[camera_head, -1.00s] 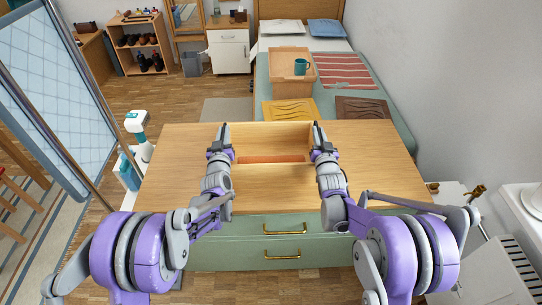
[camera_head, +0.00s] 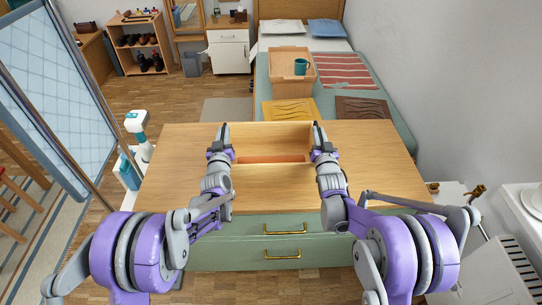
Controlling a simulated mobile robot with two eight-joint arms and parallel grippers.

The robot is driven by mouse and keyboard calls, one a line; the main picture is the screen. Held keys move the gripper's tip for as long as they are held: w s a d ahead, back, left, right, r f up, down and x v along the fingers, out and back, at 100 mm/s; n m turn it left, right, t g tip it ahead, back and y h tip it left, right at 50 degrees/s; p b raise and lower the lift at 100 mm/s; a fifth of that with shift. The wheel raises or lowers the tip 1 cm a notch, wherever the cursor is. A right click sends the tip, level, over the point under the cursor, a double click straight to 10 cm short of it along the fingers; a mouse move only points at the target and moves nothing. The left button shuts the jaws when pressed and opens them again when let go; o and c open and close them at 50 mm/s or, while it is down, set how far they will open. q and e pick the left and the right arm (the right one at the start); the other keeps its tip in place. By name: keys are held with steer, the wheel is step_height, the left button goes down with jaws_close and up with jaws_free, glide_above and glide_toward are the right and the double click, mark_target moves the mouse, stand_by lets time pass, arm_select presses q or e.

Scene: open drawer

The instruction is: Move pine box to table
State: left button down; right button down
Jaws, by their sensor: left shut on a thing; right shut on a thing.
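The pine box (camera_head: 272,130) is an open, light wooden box on the table top, with a reddish-brown strip showing at its inside bottom. My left gripper (camera_head: 221,135) is shut on its left side wall. My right gripper (camera_head: 319,134) is shut on its right side wall. The wooden table top (camera_head: 375,160) belongs to a dresser with green drawers and brass handles. The box's underside is hidden, so I cannot tell whether it touches the top.
A white and teal device (camera_head: 137,125) stands by the table's left edge. A glass screen (camera_head: 55,90) is at the left. The table top is bare on both sides of the box.

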arm_select(q)
steer(key=shift+d+r, duration=0.15)
steer(key=shift+d, duration=0.05)
arm_select(e)
steer(key=shift+a+r, duration=0.1)
steer(key=shift+a, duration=0.1)
